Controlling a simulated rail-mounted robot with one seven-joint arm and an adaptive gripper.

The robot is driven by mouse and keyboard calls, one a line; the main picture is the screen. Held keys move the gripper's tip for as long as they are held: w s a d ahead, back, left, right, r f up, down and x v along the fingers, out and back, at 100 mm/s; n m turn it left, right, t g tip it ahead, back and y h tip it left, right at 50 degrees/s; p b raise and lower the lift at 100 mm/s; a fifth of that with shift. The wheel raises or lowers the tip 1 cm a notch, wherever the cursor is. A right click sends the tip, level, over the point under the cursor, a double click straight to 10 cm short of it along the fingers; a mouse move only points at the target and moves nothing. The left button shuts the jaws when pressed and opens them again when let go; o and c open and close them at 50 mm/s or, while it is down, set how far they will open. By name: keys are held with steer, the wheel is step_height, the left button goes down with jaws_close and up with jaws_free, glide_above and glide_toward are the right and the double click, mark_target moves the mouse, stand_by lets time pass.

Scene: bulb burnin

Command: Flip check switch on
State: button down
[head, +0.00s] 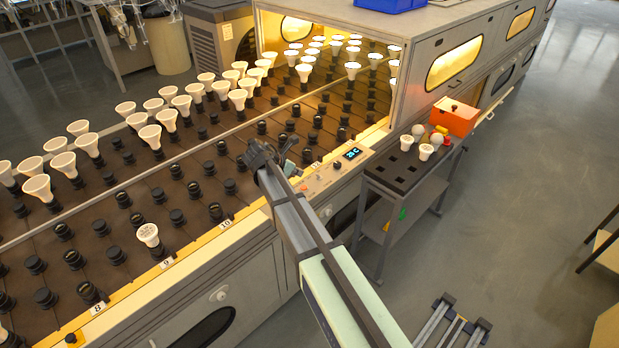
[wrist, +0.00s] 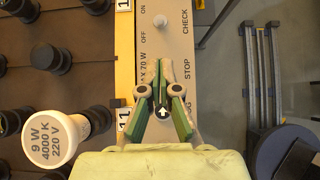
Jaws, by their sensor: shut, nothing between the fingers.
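The check switch (wrist: 160,21) is a small pale lever on the grey control panel, beside the printed word CHECK and near the ON and OFF marks in the wrist view. I cannot tell which way it leans. My gripper (wrist: 165,70) is shut and empty over the panel, its green fingertips below the switch in the picture and apart from it. A dark round knob with a white arrow (wrist: 163,112) shows between the finger links. In the head view my gripper (head: 270,155) is at the near edge of the bench, left of the control panel (head: 325,181); the switch is not clear there.
A bulb marked 9 W 4000 K 220 V (wrist: 50,137) stands close left of my gripper. Dark sockets and white bulbs (head: 148,234) fill the bench. A small stand (head: 383,177) with bulbs and an orange box (head: 455,116) is right of the panel.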

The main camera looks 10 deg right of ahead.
mark_target(318, 176)
steer(key=p+x, duration=0.2)
steer(key=x, duration=0.8)
steer(key=shift+r, duration=0.1)
stand_by(0.3)
